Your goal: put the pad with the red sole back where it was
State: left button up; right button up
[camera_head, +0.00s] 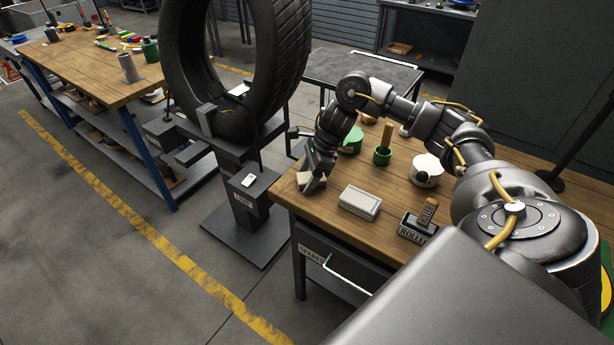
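My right gripper (318,172) reaches down at the left end of the wooden bench, its fingers at a small pale block (306,180). The fingers hide part of this block. I cannot tell whether they are closed on it or only beside it. No red sole shows on it from here, so I cannot confirm it is the pad. My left gripper is not in view.
On the bench (395,190) stand a pale box (361,202), a roller holder (417,229), green pots (382,156) and a white pot (426,170). A tyre (283,60) on a dark stand is left of the bench. Another workbench (90,72) stands far left.

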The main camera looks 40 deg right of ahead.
jog(key=shift+o, duration=0.3)
jog(key=shift+r, duration=0.15)
jog(key=shift+r, duration=0.25)
jog(key=p+v, duration=0.2)
jog(key=v, duration=0.9)
jog(key=shift+r, duration=0.3)
jog(key=shift+d, duration=0.15)
